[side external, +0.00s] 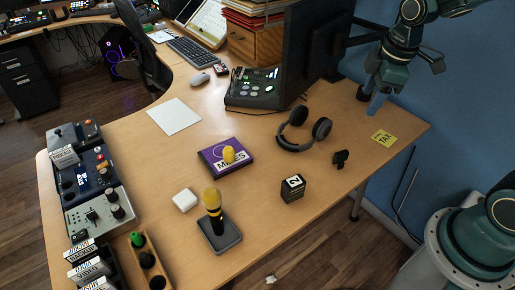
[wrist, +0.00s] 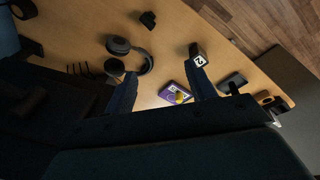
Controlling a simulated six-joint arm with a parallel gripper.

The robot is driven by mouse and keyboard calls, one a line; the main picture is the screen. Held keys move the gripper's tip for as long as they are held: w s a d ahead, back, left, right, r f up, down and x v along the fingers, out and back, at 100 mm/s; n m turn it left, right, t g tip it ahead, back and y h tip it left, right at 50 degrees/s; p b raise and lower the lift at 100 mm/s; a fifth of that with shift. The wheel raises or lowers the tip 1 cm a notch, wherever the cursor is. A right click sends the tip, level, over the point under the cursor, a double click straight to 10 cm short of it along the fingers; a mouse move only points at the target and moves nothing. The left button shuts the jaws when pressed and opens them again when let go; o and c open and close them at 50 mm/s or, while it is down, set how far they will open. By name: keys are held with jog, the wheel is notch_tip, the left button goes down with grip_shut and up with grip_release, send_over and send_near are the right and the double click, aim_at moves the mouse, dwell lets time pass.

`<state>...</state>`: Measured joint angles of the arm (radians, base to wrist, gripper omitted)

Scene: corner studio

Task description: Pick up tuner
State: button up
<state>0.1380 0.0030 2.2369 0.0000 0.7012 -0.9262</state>
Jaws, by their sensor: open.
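A small black clip-like object, which looks like the tuner (side external: 341,157), lies on the desk right of the headphones in the side view. In the wrist view the tuner (wrist: 148,19) shows near the top, beyond the fingertips. My gripper (side external: 371,102) is at the upper right of the side view, beside the monitor and above the desk's far right part, apart from the tuner. In the wrist view my gripper (wrist: 163,74) has its two fingers spread with nothing held between them.
Grey headphones (side external: 303,130) lie left of the tuner. A black numbered block (side external: 293,188) stands in front, and a yellow card (side external: 384,138) lies to the right. The monitor (side external: 305,50) rises behind.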

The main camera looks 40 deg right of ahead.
aim_at(342, 152)
jog(key=w+d+f+n+g, duration=0.1)
jog(key=w+d+f+n, duration=0.1)
jog(key=f, duration=0.5)
jog(key=w+d+f+n+g, duration=0.1)
jog(key=w+d+f+n, duration=0.1)
jog(key=w+f+n, duration=0.2)
notch_tip(342, 152, down, 4)
jog(key=shift+d+r, duration=0.2)
jog(key=shift+d, duration=0.15)
jog(key=shift+f, duration=4.3)
jog(key=shift+d+f, duration=0.1)
jog(key=shift+f, duration=2.5)
jog(key=c, duration=1)
jog(key=shift+r, duration=0.25)
